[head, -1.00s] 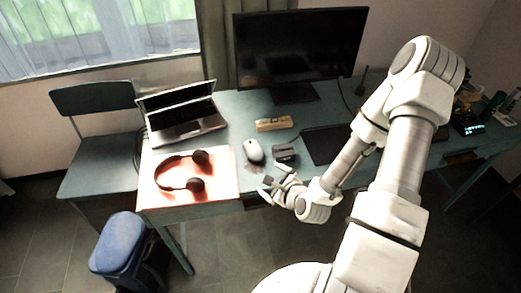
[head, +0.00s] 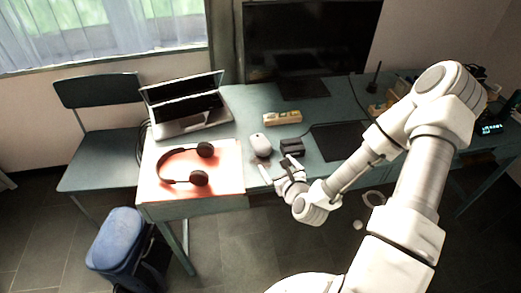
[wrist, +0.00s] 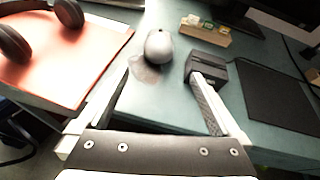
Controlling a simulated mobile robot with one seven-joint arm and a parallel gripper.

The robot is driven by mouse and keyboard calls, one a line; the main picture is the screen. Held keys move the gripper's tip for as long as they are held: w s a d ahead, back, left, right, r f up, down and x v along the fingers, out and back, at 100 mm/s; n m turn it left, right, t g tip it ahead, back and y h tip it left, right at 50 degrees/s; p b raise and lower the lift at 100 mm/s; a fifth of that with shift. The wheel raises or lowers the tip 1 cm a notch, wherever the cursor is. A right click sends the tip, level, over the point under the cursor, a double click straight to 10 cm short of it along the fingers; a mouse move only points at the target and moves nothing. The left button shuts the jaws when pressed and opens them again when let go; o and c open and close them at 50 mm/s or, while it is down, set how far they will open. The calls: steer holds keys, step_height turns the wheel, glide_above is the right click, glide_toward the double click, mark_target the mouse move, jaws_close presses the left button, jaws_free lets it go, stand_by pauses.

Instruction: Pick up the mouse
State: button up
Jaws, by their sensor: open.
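The mouse (head: 261,145) is light grey and lies on the teal table (head: 237,122), just right of the red-orange mat. In the wrist view the mouse (wrist: 159,46) is ahead of my gripper, between the lines of its two fingers. My gripper (head: 278,170) is at the table's front edge, on the near side of the mouse. In the wrist view my gripper (wrist: 160,95) has its fingers spread wide with nothing between them. The mouse is apart from the fingers.
A small black box (head: 292,147) sits close right of the mouse, by the right finger. Black headphones (head: 187,165) lie on the mat (head: 228,170) to the left. A wooden block (head: 283,118) is behind, and a dark pad (head: 338,141) is at right.

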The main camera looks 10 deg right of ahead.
mark_target(264, 148)
steer(key=shift+w+d+f+b, duration=0.2)
steer(key=shift+w+f+b, duration=0.3)
steer(key=shift+b, duration=1.85)
steer(key=b, duration=0.5)
steer(key=shift+w+a+f+b, duration=0.2)
steer(key=shift+w+a+b, duration=0.05)
steer(key=shift+w+b, duration=0.1)
steer(key=x, duration=0.3)
steer(key=b+x, duration=0.1)
steer(key=x, duration=0.2)
steer(key=r+b+x, duration=0.1)
steer(key=x, duration=0.3)
steer(key=shift+w+a, duration=0.2)
steer(key=shift+a, duration=0.05)
steer(key=c, duration=1.3)
steer(key=shift+r, duration=0.2)
